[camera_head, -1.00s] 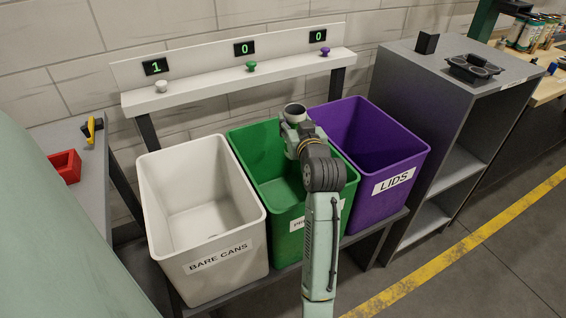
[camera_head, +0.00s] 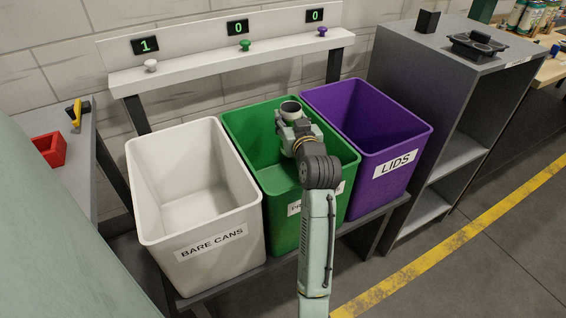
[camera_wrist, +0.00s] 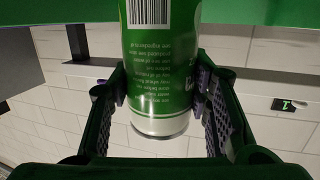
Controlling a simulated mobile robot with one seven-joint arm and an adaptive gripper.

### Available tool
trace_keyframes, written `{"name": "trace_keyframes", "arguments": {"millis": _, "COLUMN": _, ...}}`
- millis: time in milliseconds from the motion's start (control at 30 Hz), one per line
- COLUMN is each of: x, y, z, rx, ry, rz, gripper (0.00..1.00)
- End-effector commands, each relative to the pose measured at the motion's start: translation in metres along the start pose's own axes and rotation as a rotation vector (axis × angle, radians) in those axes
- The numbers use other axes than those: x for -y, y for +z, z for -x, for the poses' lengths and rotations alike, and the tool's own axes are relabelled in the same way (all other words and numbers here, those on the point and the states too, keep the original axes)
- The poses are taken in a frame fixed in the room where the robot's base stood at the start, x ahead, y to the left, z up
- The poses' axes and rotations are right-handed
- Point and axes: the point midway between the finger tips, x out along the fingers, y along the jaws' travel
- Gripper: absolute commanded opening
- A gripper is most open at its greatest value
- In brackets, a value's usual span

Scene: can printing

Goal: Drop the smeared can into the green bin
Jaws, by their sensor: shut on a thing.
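My gripper (camera_wrist: 160,105) is shut on a can (camera_wrist: 160,65), with a finger pressed on each side of it. In the wrist view the can is green with white print, a barcode and a pale metal end; no smear can be made out. In the head view the can's open-looking grey end (camera_head: 291,107) shows above my gripper (camera_head: 292,122), over the green bin (camera_head: 255,165). The can looks roughly upright there. My arm hides part of the green bin's inside and its label.
A white bin (camera_head: 150,215) labelled BARE CANS stands left of the green bin, and a purple bin (camera_head: 412,145) labelled LIDS stands right. Counters (camera_head: 238,27) behind read 1, 0, 0. A grey shelf unit (camera_head: 445,90) stands at the right.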

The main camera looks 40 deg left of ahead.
Motion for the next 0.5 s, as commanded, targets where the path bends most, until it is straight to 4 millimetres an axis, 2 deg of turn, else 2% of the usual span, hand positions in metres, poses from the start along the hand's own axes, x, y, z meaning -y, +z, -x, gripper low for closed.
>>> {"name": "trace_keyframes", "arguments": {"millis": 67, "x": 0.0000, "y": -0.0006, "z": 0.0001, "rx": 0.000, "ry": 0.000, "rz": 0.000, "gripper": 0.34}}
{"name": "trace_keyframes", "arguments": {"millis": 100, "x": 0.0000, "y": -0.0006, "z": 0.0001, "rx": 0.000, "ry": 0.000, "rz": 0.000, "gripper": 0.47}}
{"name": "trace_keyframes", "arguments": {"millis": 400, "x": 0.0000, "y": -0.0007, "z": 0.0001, "rx": 0.000, "ry": 0.000, "rz": 0.000, "gripper": 0.67}}
{"name": "trace_keyframes", "arguments": {"millis": 500, "x": 0.0000, "y": -0.0008, "z": 0.0001, "rx": 0.000, "ry": 0.000, "rz": 0.000, "gripper": 0.68}}
